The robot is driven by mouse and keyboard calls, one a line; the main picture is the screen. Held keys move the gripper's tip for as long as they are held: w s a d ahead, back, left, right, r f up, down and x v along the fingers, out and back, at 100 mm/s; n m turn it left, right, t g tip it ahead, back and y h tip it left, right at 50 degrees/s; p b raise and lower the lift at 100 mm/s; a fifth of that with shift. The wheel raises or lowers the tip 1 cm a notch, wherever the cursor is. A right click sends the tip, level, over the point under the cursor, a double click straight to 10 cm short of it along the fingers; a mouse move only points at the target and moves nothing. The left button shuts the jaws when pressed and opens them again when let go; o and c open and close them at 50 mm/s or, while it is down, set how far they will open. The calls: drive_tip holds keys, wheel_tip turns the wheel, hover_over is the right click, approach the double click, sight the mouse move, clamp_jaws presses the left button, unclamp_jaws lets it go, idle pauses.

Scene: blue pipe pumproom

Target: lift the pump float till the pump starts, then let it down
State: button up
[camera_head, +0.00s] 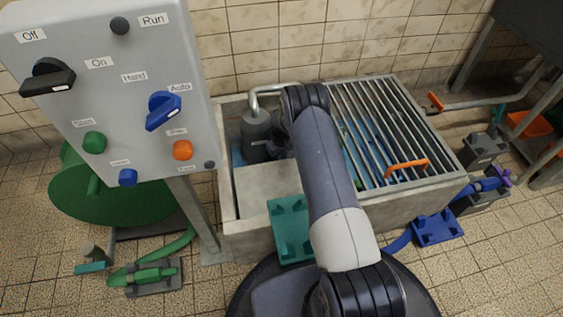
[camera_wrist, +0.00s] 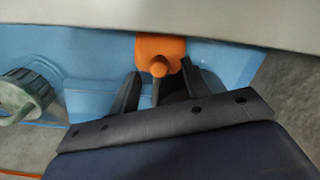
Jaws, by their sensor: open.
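The pump float is orange and shows in the wrist view (camera_wrist: 160,48), against a pale blue surface. My gripper (camera_wrist: 160,82) has its two dark fingers apart, one on each side below the float; I cannot tell whether they touch it. In the head view my arm reaches into the open part of the concrete sump (camera_head: 262,190), and my arm hides the float there. The grey pump (camera_head: 256,130) stands in the sump beside my gripper, with a pale bent pipe on top. The lamp marked Run (camera_head: 120,25) looks dark.
A metal grating (camera_head: 385,115) with an orange handle (camera_head: 407,168) covers the sump's right part. The grey control panel (camera_head: 115,100) stands close on the left, with a blue selector knob (camera_head: 163,110). Part of the pump (camera_wrist: 25,95) is close on the left in the wrist view.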

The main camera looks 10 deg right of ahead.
drive_tip(key=shift+f, duration=0.45)
clamp_jaws()
idle(0.4)
